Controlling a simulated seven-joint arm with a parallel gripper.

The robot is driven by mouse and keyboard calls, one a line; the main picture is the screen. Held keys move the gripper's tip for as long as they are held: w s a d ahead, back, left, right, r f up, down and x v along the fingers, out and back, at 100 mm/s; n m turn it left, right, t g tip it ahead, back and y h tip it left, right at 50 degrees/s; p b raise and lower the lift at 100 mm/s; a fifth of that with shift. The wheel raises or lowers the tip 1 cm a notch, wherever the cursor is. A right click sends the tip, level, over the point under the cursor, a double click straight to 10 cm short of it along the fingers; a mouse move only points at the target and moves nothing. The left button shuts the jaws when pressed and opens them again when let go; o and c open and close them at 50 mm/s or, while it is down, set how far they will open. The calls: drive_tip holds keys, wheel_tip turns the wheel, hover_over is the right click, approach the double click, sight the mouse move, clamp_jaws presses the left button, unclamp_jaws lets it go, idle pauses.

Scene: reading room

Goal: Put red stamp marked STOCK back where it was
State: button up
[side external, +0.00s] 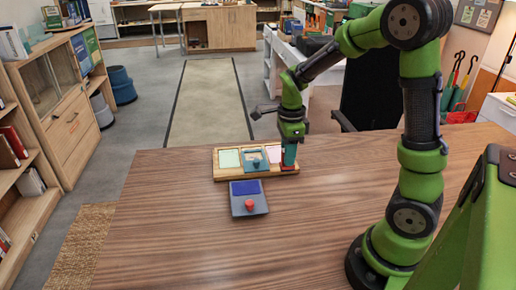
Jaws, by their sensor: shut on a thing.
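My gripper (290,153) points down over the right end of a wooden tray (220,176) on the table. It is shut on the red stamp (288,168), of which only a small red part shows low between and below the fingers. The stamp is at the tray's right end; I cannot tell whether it touches the tray floor. The word STOCK is too small to read. The tray has a pale green place (229,158), a blue place with a small stamp (256,162) on it, and a pink place (273,154) just left of my gripper.
A grey-blue ink pad box (239,207) with a dark blue pad and a red knob (249,205) stands just in front of the tray. The wooden table (180,240) is otherwise clear. A dark chair (368,95) stands behind its far edge.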

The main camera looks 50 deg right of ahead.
wheel_tip(320, 180, down, 8)
idle(0.4)
drive_tip(key=o, duration=0.8)
drive_tip(key=shift+f, duration=0.1)
drive_tip(key=shift+o, duration=0.2)
